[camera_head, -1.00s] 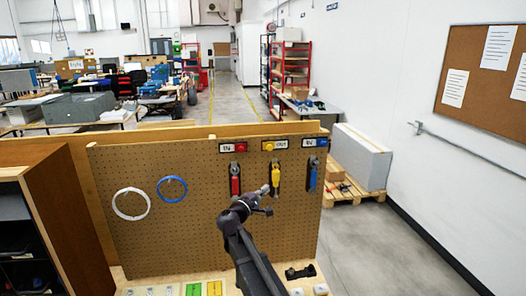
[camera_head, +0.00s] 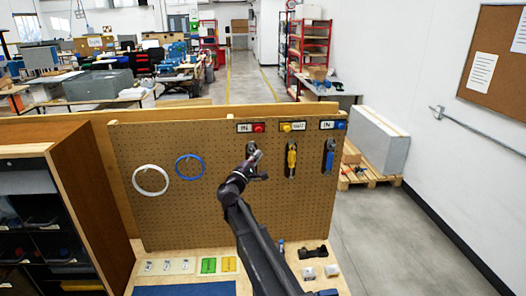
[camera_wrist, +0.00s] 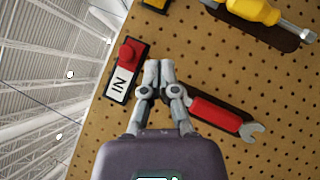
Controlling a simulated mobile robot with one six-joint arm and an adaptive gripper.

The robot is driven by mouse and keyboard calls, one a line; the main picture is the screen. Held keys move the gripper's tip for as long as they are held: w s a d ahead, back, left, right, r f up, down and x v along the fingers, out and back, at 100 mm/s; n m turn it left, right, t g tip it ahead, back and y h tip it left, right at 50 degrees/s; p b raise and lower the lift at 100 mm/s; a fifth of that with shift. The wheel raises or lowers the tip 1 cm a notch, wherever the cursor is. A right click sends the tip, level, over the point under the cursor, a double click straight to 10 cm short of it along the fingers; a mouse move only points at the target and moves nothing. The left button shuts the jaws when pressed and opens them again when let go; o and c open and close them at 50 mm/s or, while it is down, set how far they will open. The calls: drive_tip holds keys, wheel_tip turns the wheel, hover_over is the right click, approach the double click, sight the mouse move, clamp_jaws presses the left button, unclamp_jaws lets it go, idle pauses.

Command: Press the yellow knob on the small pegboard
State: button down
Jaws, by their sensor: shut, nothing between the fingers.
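The yellow knob (camera_head: 286,127) sits on the top edge of the pegboard (camera_head: 210,215), between the red knob (camera_head: 259,128) and the blue knob (camera_head: 340,125). In the wrist view only the edge of the yellow knob's mount (camera_wrist: 157,4) shows at the top border. My gripper (camera_head: 257,155) is shut and empty. It is below the red knob in the head view, in front of the red-handled tool. In the wrist view its closed fingertips (camera_wrist: 159,66) are beside the red knob (camera_wrist: 131,52) and its IN label. I cannot tell the gap to the board.
A red-handled wrench (camera_wrist: 215,113) and a yellow screwdriver (camera_wrist: 255,10) hang on the board near my fingers. A blue-handled tool (camera_head: 329,156) hangs at right. White (camera_head: 150,180) and blue (camera_head: 189,166) rings hang at left. A dark shelf unit (camera_head: 45,220) stands at left.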

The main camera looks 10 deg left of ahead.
drive_tip(key=p, duration=0.3)
approach(282, 129)
drive_tip(key=w, duration=0.2)
drive_tip(key=w+r, duration=0.1)
drive_tip(key=w, duration=0.1)
drive_tip(key=shift+w+a, duration=0.1)
drive_tip(key=shift+w, duration=0.05)
drive_tip(key=shift+w+d+r+p, duration=0.1)
drive_tip(key=shift+d+r+p, duration=0.15)
drive_tip(key=shift+d, duration=0.25)
drive_tip(key=shift+w+d+r+p, duration=0.1)
drive_tip(key=shift+d+r+p, duration=0.15)
drive_tip(key=shift+d, duration=0.25)
drive_tip(key=shift+w+d+r, duration=0.15)
drive_tip(key=shift+d+r, duration=0.1)
drive_tip(key=shift+d, duration=0.4)
drive_tip(key=shift+d, duration=0.1)
drive_tip(key=d, duration=0.2)
drive_tip(key=w+d, duration=0.1)
drive_tip(key=d, duration=0.3)
drive_tip(key=shift+w, duration=0.35)
drive_tip(key=shift+a, duration=0.1)
drive_tip(key=shift+f, duration=0.1)
